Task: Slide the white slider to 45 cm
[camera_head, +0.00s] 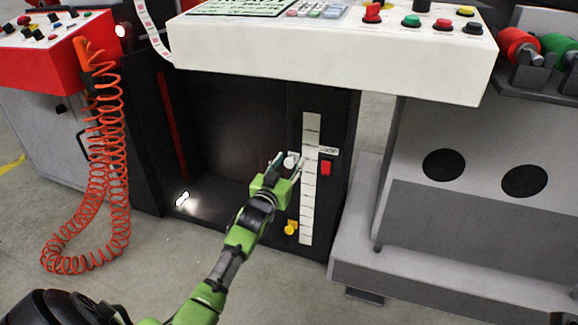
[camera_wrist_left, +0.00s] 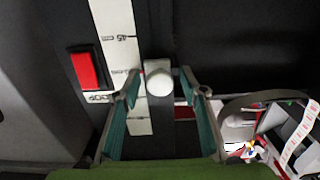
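The white slider (camera_head: 291,160) is a round knob beside the tall white scale (camera_head: 309,205) on the dark machine front. In the left wrist view the slider (camera_wrist_left: 160,84) sits between the fingers of my left gripper (camera_wrist_left: 160,76), with small gaps showing on both sides. The gripper looks open around it; contact cannot be made out. The scale (camera_wrist_left: 115,18) there carries a 45 cm mark (camera_wrist_left: 120,38), a little above the knob in that picture. In the head view my left gripper (camera_head: 284,164) reaches the knob from below left. My right gripper is not in view.
A red switch (camera_head: 326,168) is just right of the scale, and a yellow knob (camera_head: 291,228) is below the slider. A white control panel (camera_head: 330,60) overhangs above. An orange coiled hose (camera_head: 108,150) hangs at left.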

